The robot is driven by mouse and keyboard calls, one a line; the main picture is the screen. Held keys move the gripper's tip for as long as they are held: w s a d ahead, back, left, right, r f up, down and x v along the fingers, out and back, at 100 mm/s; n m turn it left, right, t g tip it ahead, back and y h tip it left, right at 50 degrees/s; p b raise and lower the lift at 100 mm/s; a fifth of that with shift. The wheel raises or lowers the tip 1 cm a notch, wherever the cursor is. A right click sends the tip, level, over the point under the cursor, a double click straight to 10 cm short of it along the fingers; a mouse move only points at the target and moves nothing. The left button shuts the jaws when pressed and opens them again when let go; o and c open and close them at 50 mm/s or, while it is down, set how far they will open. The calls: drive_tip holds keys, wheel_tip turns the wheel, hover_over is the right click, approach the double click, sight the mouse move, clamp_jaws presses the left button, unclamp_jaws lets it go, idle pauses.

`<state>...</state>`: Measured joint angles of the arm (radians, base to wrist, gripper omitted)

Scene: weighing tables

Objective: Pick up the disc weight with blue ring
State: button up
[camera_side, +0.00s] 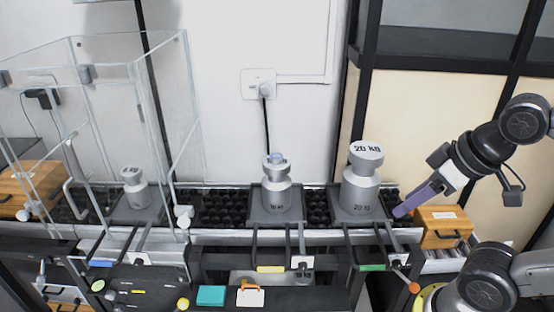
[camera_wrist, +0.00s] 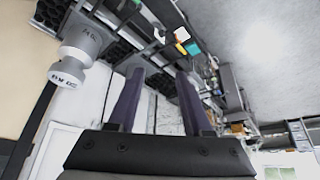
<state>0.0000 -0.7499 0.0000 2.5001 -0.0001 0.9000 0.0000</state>
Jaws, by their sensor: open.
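A small disc with a blue ring (camera_side: 275,158) sits on top of the middle grey weight (camera_side: 277,185), which stands on a dark plate. It is too small to make out in detail. I cannot pick it out in the wrist view. My gripper (camera_side: 400,212) is at the right, with its purple fingers pointing down and left, well apart from the disc. In the wrist view my gripper (camera_wrist: 159,72) is open, with nothing between the fingers.
A large 20 KG weight (camera_side: 361,185) stands between my gripper and the middle weight; it also shows in the wrist view (camera_wrist: 76,55). A smaller weight (camera_side: 134,186) stands in a glass case (camera_side: 165,110) at left. A wooden drawer box (camera_side: 440,218) is beside my gripper.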

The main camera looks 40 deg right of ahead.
drive_tip(key=o, duration=0.5)
drive_tip(key=shift+o, duration=0.2)
drive_tip(key=w+r+n+t, duration=0.1)
drive_tip(key=w+r+n, duration=0.1)
drive_tip(key=w+r, duration=0.55)
drive_tip(key=w+r+n, duration=0.1)
drive_tip(key=w+r, duration=0.4)
drive_tip(key=w, duration=0.6)
drive_tip(key=g, duration=0.2)
hover_over(277, 156)
drive_tip(key=s, duration=0.2)
drive_tip(key=shift+m+y, duration=0.4)
wheel_tip(277, 156, down, 21)
drive_tip(key=shift+s+f, duration=0.1)
drive_tip(key=shift+f, duration=0.05)
drive_tip(key=shift+s+d+x, duration=0.15)
drive_tip(key=shift+s+x, duration=0.05)
drive_tip(key=shift+x, duration=1.35)
drive_tip(key=shift+s+d+x, duration=0.15)
drive_tip(key=shift+x, duration=1.45)
